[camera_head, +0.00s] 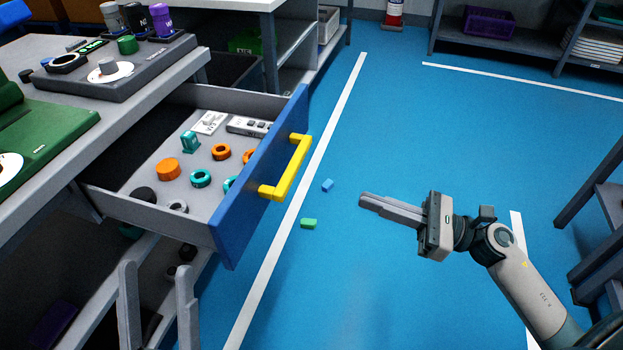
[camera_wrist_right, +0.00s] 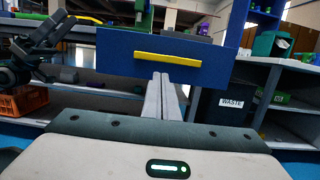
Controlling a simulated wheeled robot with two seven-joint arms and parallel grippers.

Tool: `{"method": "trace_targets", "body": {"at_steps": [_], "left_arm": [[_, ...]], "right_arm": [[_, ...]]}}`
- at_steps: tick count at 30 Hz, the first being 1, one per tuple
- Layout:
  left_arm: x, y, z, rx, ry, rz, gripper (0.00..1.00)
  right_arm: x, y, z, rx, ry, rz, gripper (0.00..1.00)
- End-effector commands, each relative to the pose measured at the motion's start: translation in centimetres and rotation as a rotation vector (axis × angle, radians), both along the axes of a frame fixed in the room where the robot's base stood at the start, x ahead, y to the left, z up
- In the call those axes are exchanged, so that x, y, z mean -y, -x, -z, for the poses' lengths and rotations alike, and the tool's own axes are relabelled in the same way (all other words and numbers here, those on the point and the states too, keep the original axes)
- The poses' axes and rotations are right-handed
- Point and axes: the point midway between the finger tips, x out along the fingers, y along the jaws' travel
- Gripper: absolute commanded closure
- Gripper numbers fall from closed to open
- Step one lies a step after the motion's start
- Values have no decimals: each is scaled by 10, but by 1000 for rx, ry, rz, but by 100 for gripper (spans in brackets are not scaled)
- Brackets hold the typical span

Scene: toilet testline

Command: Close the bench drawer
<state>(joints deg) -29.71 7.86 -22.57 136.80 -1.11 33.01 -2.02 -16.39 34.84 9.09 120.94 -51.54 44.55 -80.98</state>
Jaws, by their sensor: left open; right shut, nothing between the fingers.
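The bench drawer is pulled out from under the bench, its blue front (camera_head: 262,165) facing right with a yellow handle (camera_head: 288,170). Inside its grey tray lie orange and teal rings, an orange cylinder (camera_head: 168,169) and small fittings. My right gripper (camera_head: 364,201) is shut and empty, to the right of the handle and apart from it. In the right wrist view the shut fingers (camera_wrist_right: 162,78) point toward the drawer front (camera_wrist_right: 120,60), with the yellow handle (camera_wrist_right: 168,59) just above their tips. My left gripper (camera_head: 158,275) is open, below and in front of the drawer's near side.
The bench top (camera_head: 110,135) holds a grey fixture (camera_head: 110,75) and a green machine (camera_head: 40,130). A blue block (camera_head: 327,185) and a green block (camera_head: 308,223) lie on the floor. Shelves stand at the right and back. Blue floor right of the drawer is mostly clear.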

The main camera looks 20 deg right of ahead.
Motion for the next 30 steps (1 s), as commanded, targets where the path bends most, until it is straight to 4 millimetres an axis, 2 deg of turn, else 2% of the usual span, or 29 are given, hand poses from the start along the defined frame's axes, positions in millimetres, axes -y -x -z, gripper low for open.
{"method": "trace_targets", "body": {"at_steps": [11, 21, 30], "left_arm": [[4, -2, 2, -35, -10, 6, 50], [13, 0, 21, -140, -34, 21, 50], [19, 1, 30, -180, -44, 35, 50]], "right_arm": [[-46, -30, -13, 5, -1, -2, 100], [-91, -60, -23, 3, 1, -1, 100], [-106, -70, -25, 3, 2, 0, 100]]}}
